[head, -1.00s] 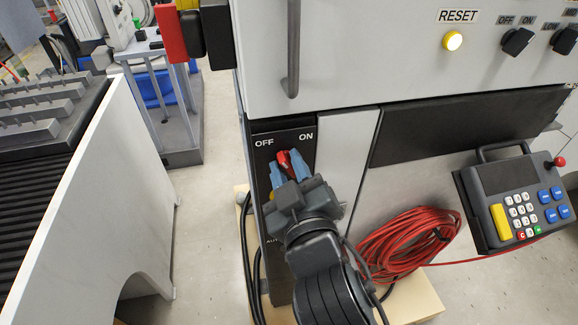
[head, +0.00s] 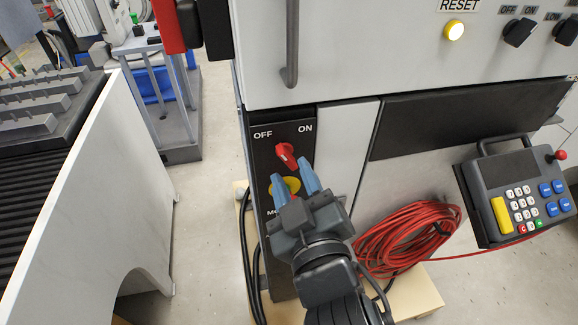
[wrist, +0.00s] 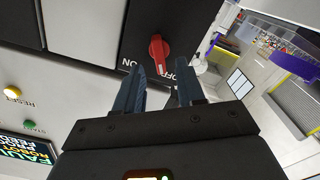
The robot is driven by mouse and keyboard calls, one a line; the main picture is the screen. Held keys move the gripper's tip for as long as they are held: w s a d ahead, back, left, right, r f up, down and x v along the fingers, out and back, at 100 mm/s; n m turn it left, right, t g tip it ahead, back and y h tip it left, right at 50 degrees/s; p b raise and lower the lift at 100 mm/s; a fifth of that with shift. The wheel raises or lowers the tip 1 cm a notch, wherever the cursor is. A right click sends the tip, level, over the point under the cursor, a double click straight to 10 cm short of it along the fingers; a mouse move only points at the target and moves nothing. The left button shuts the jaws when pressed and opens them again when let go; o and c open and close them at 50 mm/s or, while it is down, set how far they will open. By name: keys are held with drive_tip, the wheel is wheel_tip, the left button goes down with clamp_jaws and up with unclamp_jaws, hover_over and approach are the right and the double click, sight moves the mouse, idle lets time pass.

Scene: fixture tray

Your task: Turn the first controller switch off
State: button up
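The red rotary switch (head: 286,155) sits on a black panel (head: 262,165), below the OFF label on its left and the ON label on its right. Its grip is tilted, upper end leaning left towards OFF. It also shows in the wrist view (wrist: 158,50), fully uncovered, with the labels upside down. My gripper (head: 293,175) is open and empty, its blue fingers spread just below the switch and apart from it. In the wrist view my gripper's fingertips (wrist: 160,69) lie on either side below the knob.
A grey handle (head: 291,45) hangs above. Coiled red cable (head: 408,235) and a keypad pendant (head: 518,195) are at right. A white machine side (head: 100,190) stands at left, with open floor between.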

drive_tip(key=shift+v, duration=1.85)
drive_tip(key=s+d+f+m+g+h, duration=0.1)
drive_tip(key=s+d+f+m+h, duration=0.2)
drive_tip(key=s+d, duration=0.6)
drive_tip(key=s+d+f+m+g, duration=0.1)
drive_tip(key=s+d+f+m, duration=0.2)
drive_tip(key=s+d+f, duration=0.65)
drive_tip(key=s+d+r+m+h, duration=0.2)
drive_tip(key=s+r, duration=0.4)
drive_tip(key=s, duration=0.5)
drive_tip(key=shift+s+d+r+m+g, duration=0.15)
drive_tip(key=shift+s+d+m+g, duration=0.15)
drive_tip(key=shift+m, duration=0.4)
